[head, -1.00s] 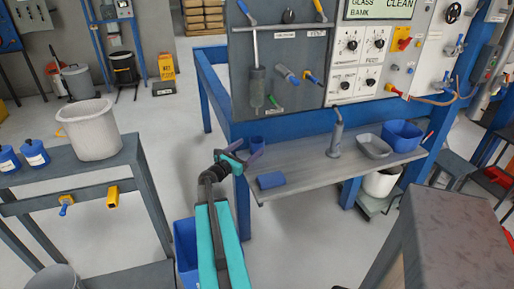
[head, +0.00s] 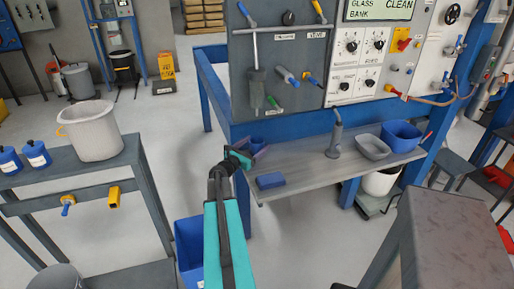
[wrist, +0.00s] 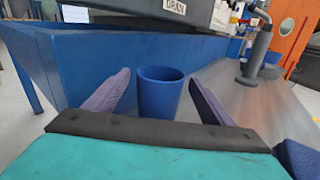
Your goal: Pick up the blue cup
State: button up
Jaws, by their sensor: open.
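The blue cup (wrist: 160,92) stands upright in the wrist view, straight ahead and centred between the two purple fingers of my gripper (wrist: 160,100). The fingers are apart, one on each side of the cup in the picture. I cannot tell whether the cup is between the fingertips or just beyond them. In the head view my gripper (head: 252,152) is at the left end of the grey shelf (head: 310,166), and it hides most of the cup there.
A blue block (head: 270,181) lies on the shelf close to my gripper, at its right. A grey spout (head: 335,135), a grey tray (head: 372,147) and a blue bin (head: 402,135) stand farther right.

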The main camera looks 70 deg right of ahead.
aim_at(257, 137)
jog(key=shift+x, duration=0.85)
jog(key=c, duration=1.2)
jog(key=shift+r, duration=0.1)
jog(key=shift+r+b, duration=0.4)
jog(key=shift+r, duration=1.05)
jog(key=shift+s+a+r, duration=0.1)
jog(key=shift+a+r, duration=0.15)
jog(key=shift+a, duration=0.05)
jog(key=s+a+r, duration=0.1)
jog(key=s+a, duration=0.3)
jog(key=a, duration=0.8)
jog(key=shift+s+r, duration=0.25)
jog(key=a+p, duration=0.1)
jog(key=p, duration=0.3)
jog(key=shift+s+r, duration=0.1)
jog(key=shift+s, duration=0.05)
